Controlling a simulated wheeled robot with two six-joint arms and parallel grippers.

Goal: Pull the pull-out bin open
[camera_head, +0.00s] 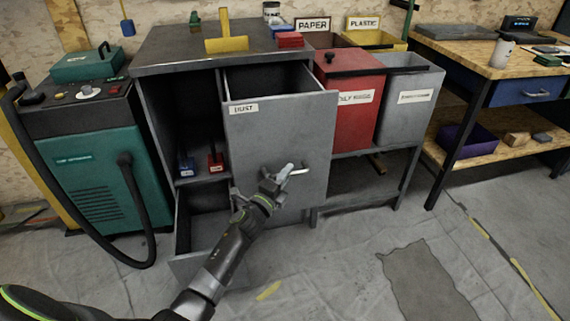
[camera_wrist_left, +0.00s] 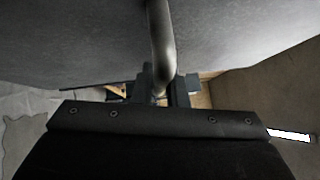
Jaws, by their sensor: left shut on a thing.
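The pull-out bin (camera_head: 280,140) is a tall grey front with a "DUST" label, standing out from the grey cabinet (camera_head: 150,75), with its open top showing behind the front. Its silver bar handle (camera_head: 299,171) is on the lower front. My left gripper (camera_head: 282,175) is shut on this handle at its left part. In the left wrist view the handle (camera_wrist_left: 161,45) runs down between the fingers (camera_wrist_left: 158,90), with the grey front behind it. My right gripper is not in view.
A teal machine (camera_head: 95,170) with a black hose stands left. Red (camera_head: 348,95) and grey (camera_head: 408,100) bins and a workbench (camera_head: 490,65) stand right. The sheeted floor in front is mostly clear.

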